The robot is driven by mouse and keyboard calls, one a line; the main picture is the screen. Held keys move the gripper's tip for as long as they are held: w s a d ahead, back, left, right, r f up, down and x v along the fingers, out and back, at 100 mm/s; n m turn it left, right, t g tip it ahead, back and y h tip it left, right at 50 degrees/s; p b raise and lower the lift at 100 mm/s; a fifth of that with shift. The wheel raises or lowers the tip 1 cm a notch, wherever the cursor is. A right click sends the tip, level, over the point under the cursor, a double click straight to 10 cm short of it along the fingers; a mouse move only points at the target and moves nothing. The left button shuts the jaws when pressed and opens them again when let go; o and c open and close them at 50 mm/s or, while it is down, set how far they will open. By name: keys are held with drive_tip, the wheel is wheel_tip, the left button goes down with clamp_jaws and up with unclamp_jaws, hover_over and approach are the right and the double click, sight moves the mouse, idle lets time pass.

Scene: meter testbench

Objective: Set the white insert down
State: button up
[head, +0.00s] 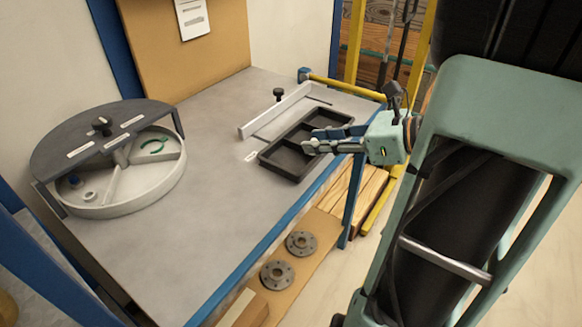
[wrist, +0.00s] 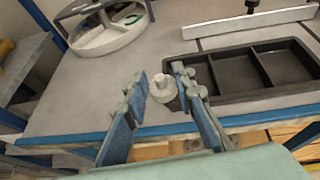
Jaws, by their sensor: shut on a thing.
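The white insert (wrist: 163,89) is a small round piece with a narrower raised top. In the wrist view it sits between the fingertips of my gripper (wrist: 160,88), which is shut on it. In the wrist view the divided black tray (wrist: 213,97) lies just right of the fingers. The height of the insert above the bench is hard to tell.
A round divided carousel (head: 128,208) with a dark half cover stands at the left of the grey bench (head: 205,235). A pale fence (head: 275,110) stands behind the tray. A small white mark (head: 251,156) lies left of the tray. The bench's middle is clear.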

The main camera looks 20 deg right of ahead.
drive_tip(key=s+d+r+m, duration=0.1)
drive_tip(key=s+d+r, duration=0.1)
drive_tip(key=s, duration=0.2)
drive_tip(key=b, duration=0.4)
hover_over(295, 165)
drive_tip(key=shift+t+h, duration=0.4)
drive_tip(key=f, duration=0.8)
drive_tip(key=shift+s+d+f, duration=0.15)
drive_tip(key=shift+s+f, duration=0.05)
drive_tip(key=shift+s, duration=0.15)
drive_tip(key=shift+w+f+b, duration=0.2)
drive_tip(key=shift+f+b, duration=0.15)
drive_tip(key=shift+f, duration=0.65)
drive_tip(key=shift+w+f+b, duration=0.2)
drive_tip(key=shift+f+b, duration=0.1)
drive_tip(key=shift+f, duration=0.7)
drive_tip(key=shift+f, duration=0.2)
drive_tip(key=o, duration=1.1)
drive_tip(key=shift+r, duration=0.15)
